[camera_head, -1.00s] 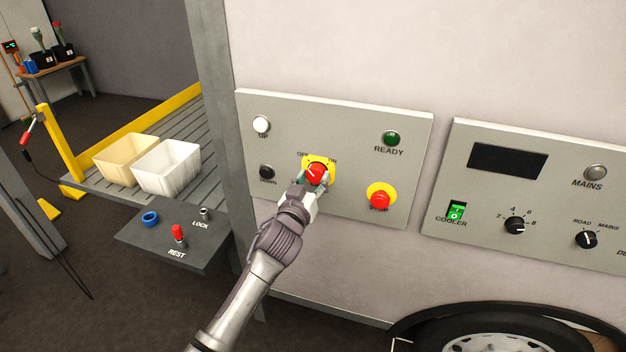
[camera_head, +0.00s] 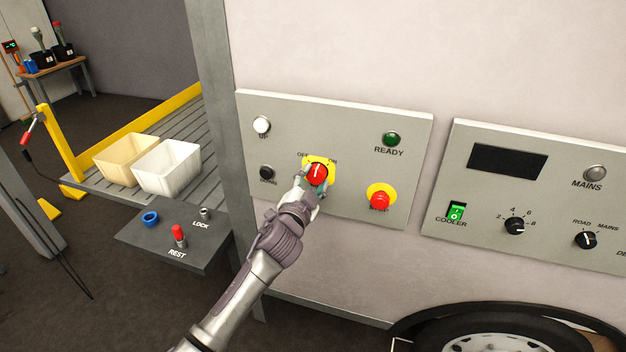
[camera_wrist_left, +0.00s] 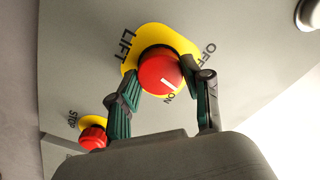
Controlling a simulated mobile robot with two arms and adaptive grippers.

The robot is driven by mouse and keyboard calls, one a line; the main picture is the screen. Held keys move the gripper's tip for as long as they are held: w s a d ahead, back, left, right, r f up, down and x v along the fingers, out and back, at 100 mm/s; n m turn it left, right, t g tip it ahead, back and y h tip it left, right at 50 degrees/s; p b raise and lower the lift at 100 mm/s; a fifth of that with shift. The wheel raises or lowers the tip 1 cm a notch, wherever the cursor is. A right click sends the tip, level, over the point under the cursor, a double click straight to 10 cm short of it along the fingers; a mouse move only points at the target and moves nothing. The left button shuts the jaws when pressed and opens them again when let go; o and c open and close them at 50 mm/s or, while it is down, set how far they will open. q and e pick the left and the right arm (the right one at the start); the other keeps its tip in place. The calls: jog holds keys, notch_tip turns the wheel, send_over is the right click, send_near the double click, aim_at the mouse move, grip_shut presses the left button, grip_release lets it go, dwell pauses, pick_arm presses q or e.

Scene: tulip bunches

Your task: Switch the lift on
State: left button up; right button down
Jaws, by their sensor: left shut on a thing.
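The red lift knob (camera_head: 317,174) sits on a yellow plate on the left grey panel, between the OFF and ON labels. The READY lamp (camera_head: 391,139) is dark green. My right gripper is not in view.
A red stop button (camera_head: 380,200) on yellow is to the right of the knob. The white UP button (camera_head: 262,125) and black DOWN button (camera_head: 267,173) are to the left. A second panel (camera_head: 545,240) is further right. Two crates stand on the platform at left.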

pick_arm(q)
jog(key=m, duration=0.3)
jog(key=shift+m, duration=0.3)
jog(key=shift+m+p, duration=0.35)
jog(key=shift+m, duration=1.45)
jog(key=o, duration=1.2)
jog(key=shift+c, duration=0.2)
jog(key=v, duration=1.2)
jog(key=shift+f, duration=0.1)
